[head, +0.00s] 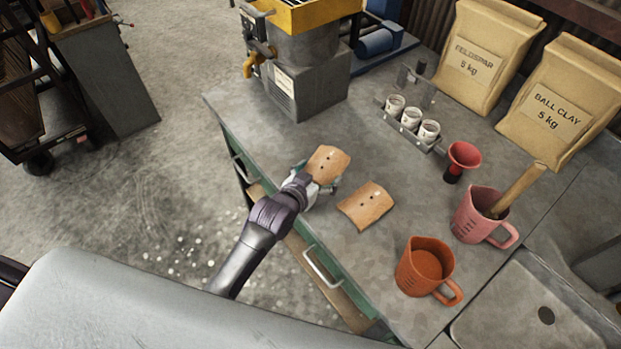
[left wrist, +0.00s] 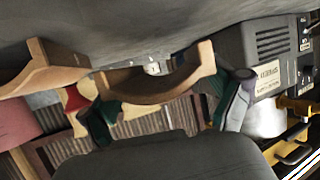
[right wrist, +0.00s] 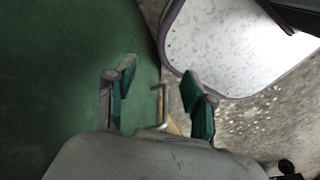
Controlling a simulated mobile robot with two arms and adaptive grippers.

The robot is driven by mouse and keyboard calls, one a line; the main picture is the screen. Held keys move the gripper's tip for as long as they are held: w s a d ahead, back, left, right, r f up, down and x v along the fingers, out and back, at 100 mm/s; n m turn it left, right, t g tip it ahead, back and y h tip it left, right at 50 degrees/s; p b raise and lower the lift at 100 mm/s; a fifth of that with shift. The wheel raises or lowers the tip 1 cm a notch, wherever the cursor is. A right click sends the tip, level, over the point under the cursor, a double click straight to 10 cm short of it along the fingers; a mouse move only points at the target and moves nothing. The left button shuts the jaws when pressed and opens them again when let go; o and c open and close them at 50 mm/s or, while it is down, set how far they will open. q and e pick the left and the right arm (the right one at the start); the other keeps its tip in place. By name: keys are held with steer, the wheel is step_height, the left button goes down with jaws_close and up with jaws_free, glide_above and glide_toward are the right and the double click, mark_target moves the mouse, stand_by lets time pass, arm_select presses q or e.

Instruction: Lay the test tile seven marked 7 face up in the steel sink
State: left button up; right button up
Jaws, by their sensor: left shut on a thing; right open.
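The steel sink (head: 520,312) is at the lower right. My right gripper (right wrist: 158,88) is open and empty beside a green cabinet front.
A rack of white cups (head: 411,122), clay bags (head: 487,55) and a grey machine (head: 308,75) stand farther back. The bench around the second tile is clear.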

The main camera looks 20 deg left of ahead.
arm_select(q)
steer(key=f+b, duration=0.2)
steer(key=d+f+b, duration=0.1)
steer(key=shift+s+d+f, duration=0.1)
steer(key=shift+s+f, duration=0.05)
steer(key=shift+s, duration=0.2)
steer(key=shift+w, duration=0.2)
steer(key=shift+w+a, duration=0.15)
steer(key=shift+a, duration=0.1)
steer(key=shift+s+f, duration=0.15)
steer(key=shift+s, duration=0.1)
steer(key=o, duration=1)
arm_select(e)
steer(key=f, duration=0.2)
steer(key=d+f, duration=0.1)
steer(key=shift+f, duration=0.4)
steer(key=shift+s+d, duration=0.1)
steer(key=shift+d, duration=0.05)
